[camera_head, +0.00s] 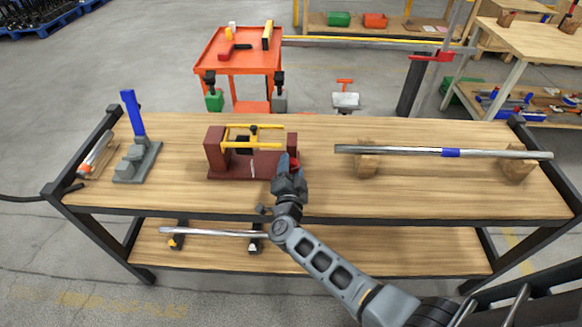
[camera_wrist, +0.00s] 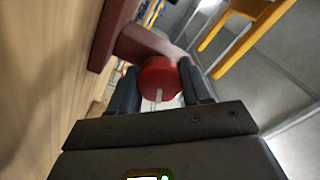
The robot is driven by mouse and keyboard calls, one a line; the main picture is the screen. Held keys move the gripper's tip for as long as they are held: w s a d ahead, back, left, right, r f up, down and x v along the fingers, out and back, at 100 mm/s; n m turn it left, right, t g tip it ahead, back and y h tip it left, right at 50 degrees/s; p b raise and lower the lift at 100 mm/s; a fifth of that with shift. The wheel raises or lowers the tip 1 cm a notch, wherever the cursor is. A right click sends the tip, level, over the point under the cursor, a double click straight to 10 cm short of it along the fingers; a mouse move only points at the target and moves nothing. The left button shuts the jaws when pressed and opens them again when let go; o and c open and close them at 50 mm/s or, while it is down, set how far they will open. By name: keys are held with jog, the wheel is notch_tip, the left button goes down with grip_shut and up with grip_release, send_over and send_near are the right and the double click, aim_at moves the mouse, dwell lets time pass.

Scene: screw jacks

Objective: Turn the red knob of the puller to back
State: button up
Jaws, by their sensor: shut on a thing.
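The puller (camera_head: 230,168) is a dark red frame with two upright end blocks and yellow bars, standing on the wooden table left of centre. Its red knob (camera_head: 295,161) is at the right end, mostly hidden by my gripper in the head view. In the wrist view the round red knob (camera_wrist: 159,77) has a pale mark on its face and sits between the two dark fingers. My gripper (camera_wrist: 160,88) is shut on the knob, one finger at each side. It also shows in the head view (camera_head: 287,165), reaching from the front of the table.
A long metal bar (camera_head: 485,153) with a blue band lies on two wooden supports at the right. A grey stepped block with a blue post (camera_head: 134,115) stands at the left. An orange cart (camera_head: 212,62) is behind the table (camera_head: 330,200). The table's front strip is mostly clear.

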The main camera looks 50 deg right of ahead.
jog(key=shift+f+n, duration=0.1)
jog(key=shift+n, duration=0.7)
jog(key=shift+a, duration=0.1)
jog(key=o, duration=1.1)
jog(key=shift+c, duration=0.2)
jog(key=shift+v, duration=3.85)
